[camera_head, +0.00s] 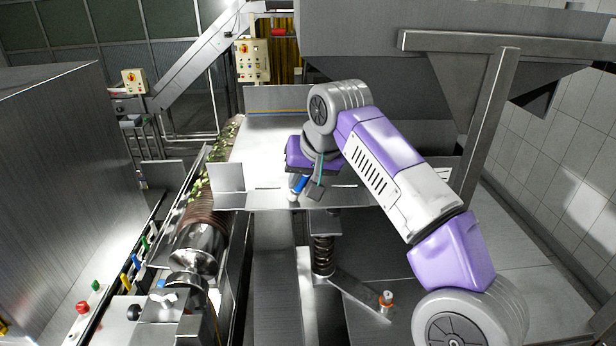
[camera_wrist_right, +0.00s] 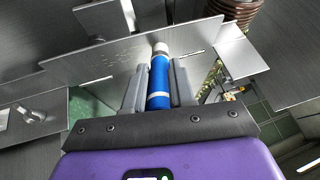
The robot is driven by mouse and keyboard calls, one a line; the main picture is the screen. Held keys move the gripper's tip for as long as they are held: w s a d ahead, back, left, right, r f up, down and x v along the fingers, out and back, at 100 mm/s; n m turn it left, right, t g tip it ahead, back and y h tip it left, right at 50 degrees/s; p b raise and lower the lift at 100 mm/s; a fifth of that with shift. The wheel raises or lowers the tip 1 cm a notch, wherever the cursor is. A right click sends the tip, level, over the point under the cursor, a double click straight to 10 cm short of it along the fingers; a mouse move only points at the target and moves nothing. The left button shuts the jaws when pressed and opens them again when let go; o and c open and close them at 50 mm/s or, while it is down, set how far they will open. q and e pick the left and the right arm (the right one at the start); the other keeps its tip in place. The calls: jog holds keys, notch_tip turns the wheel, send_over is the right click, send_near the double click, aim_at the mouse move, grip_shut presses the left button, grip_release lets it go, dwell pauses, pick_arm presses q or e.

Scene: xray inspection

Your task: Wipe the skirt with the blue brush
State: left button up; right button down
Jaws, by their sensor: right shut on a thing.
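The blue brush (camera_head: 300,184) is a short blue cylinder with a white end, held in my right gripper (camera_head: 307,189). In the right wrist view the brush (camera_wrist_right: 159,82) sits between the two grey fingers of the gripper (camera_wrist_right: 160,88), its white end pointing away from the palm. The skirt appears to be the bare metal plate (camera_head: 262,199) across the near end of the white belt. It also shows in the right wrist view (camera_wrist_right: 122,66), behind the brush's white end. I cannot tell whether the brush touches it. My left gripper is not in view.
The white belt (camera_head: 271,137) runs back behind the plate. A roller conveyor (camera_head: 205,215) with green bits lies to its left. A spring post (camera_head: 322,255) stands below the plate. A steel frame post (camera_head: 487,125) and hopper are at the right.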

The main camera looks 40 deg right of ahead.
jog(key=shift+a, duration=0.1)
jog(key=shift+w+a, duration=0.65)
jog(key=shift+a, duration=0.05)
dwell(0.4)
jog(key=shift+s+d, duration=0.65)
jog(key=shift+d, duration=0.15)
jog(key=shift+s+d, duration=0.65)
jog(key=shift+d, duration=0.05)
jog(key=shift+d+p, duration=0.1)
jog(key=shift+p, duration=0.2)
jog(key=shift+s+d, duration=0.6)
jog(key=shift+d, duration=0.1)
